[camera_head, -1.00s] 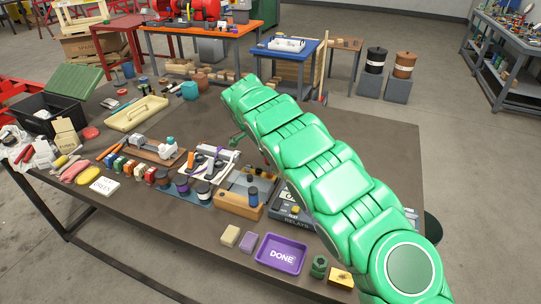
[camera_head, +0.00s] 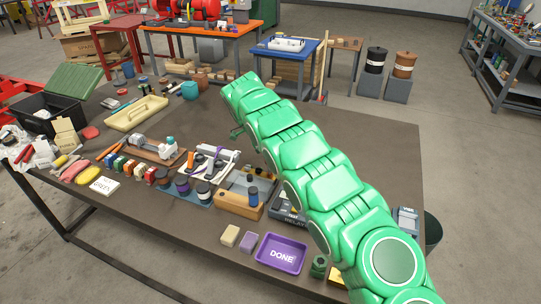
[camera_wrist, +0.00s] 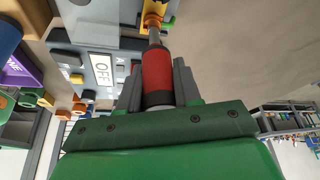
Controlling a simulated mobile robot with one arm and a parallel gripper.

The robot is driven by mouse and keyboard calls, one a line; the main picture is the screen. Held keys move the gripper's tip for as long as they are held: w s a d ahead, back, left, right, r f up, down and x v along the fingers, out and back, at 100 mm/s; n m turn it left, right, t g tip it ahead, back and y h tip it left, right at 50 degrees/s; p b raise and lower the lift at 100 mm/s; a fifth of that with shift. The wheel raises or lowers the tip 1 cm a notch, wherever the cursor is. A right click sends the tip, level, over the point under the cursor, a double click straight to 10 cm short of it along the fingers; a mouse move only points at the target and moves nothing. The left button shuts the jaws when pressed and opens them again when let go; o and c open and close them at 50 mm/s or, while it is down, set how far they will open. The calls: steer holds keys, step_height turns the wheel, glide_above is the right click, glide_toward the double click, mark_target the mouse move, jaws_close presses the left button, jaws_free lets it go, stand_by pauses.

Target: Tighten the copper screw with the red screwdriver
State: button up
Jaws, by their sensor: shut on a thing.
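The red screwdriver (camera_wrist: 157,72) is in the wrist view, its red handle with dark bands between the grey fingers of my gripper (camera_wrist: 158,88). My gripper is shut on it. Its grey shaft points away from the gripper, toward the top of the picture. A copper-orange round part (camera_wrist: 152,22) shows at the far end of the shaft, by a yellow piece. I cannot tell whether this is the copper screw, or whether the tip touches it. In the head view my green arm hides the screwdriver and the fingers.
A grey panel with an OFF label (camera_wrist: 101,70) lies left of the screwdriver in the wrist view. In the head view, a purple DONE tray (camera_head: 281,254), a wooden box (camera_head: 232,204) and small blocks stand on the brown table (camera_head: 350,140). The table's right-hand back area is clear.

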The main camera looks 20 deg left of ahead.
steer(key=shift+r, duration=0.1)
steer(key=shift+r, duration=2.45)
